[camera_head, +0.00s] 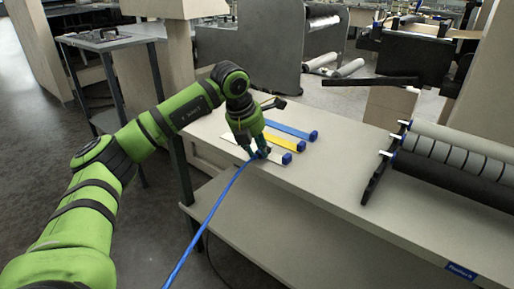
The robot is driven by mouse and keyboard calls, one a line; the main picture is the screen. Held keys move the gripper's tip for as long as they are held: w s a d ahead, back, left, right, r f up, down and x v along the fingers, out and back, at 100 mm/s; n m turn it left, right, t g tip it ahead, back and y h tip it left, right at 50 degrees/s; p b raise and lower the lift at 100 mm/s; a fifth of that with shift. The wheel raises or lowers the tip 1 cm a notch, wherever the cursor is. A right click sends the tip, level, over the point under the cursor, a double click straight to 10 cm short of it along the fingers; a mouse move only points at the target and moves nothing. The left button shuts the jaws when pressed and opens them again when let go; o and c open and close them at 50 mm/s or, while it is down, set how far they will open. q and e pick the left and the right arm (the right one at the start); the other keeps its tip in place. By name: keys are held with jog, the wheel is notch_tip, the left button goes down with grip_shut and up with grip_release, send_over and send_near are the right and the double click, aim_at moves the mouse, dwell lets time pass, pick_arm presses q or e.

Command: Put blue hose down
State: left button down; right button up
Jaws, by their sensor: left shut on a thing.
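The blue hose (207,219) runs from the bottom of the view up to the near left part of the table. My left gripper (263,154) is shut on its upper end, low over the table's near edge, beside a row of flat strips. Whether the hose end touches the tabletop I cannot tell. The fingers partly hide the hose end and the nearest strip. My right gripper is not in view.
A blue strip (290,129), a yellow strip (285,142) and a whitish strip (277,156) lie on the table (340,165). A rack of grey and black rollers (455,160) stands at the right. The tabletop between is clear.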

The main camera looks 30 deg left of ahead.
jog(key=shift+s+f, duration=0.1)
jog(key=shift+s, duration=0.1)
pick_arm(q)
jog(key=shift+f, duration=0.35)
jog(key=c, duration=1)
grip_release()
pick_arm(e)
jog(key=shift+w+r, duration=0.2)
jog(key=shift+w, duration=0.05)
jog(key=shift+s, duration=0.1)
pick_arm(q)
jog(key=shift+r, duration=0.25)
jog(key=p+v, duration=0.1)
jog(key=v, duration=1.1)
jog(key=shift+r, duration=0.2)
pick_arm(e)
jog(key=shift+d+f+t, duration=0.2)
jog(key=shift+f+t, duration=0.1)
